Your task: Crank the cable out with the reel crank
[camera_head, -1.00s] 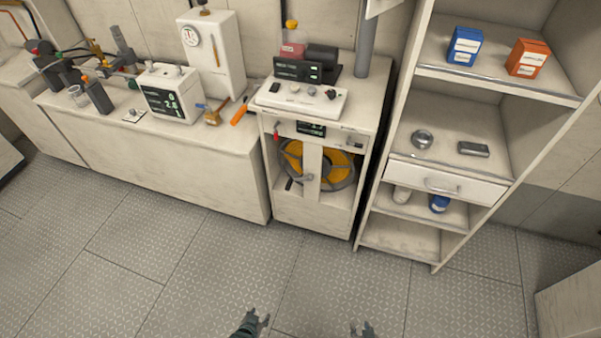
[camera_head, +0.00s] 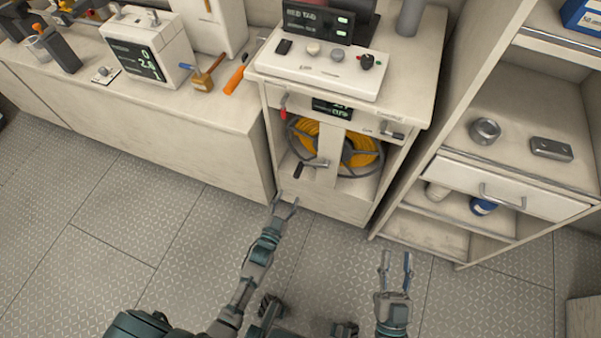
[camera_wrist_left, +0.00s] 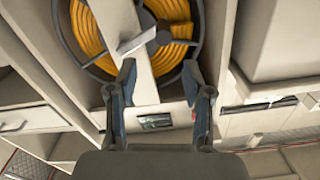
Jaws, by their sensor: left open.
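The cable reel (camera_head: 362,152) with orange-yellow cable sits in the open bay of the white cabinet, behind a vertical white post. Its grey crank (camera_head: 316,163) reaches left from the hub to a dark handle (camera_head: 298,171). In the left wrist view the reel (camera_wrist_left: 92,40) and the crank (camera_wrist_left: 140,40) lie beyond the fingers. My left gripper (camera_head: 285,205) is open and empty, low in front of the cabinet, below the crank handle and apart from it; it also shows in the left wrist view (camera_wrist_left: 158,78). My right gripper (camera_head: 396,262) is open and empty, over the floor to the right.
A red lever (camera_head: 284,106) and a small display (camera_head: 333,107) are on the cabinet front above the reel. A shelf unit (camera_head: 412,205) with a drawer stands close on the right. A long bench (camera_head: 190,135) adjoins on the left. The floor in front is clear.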

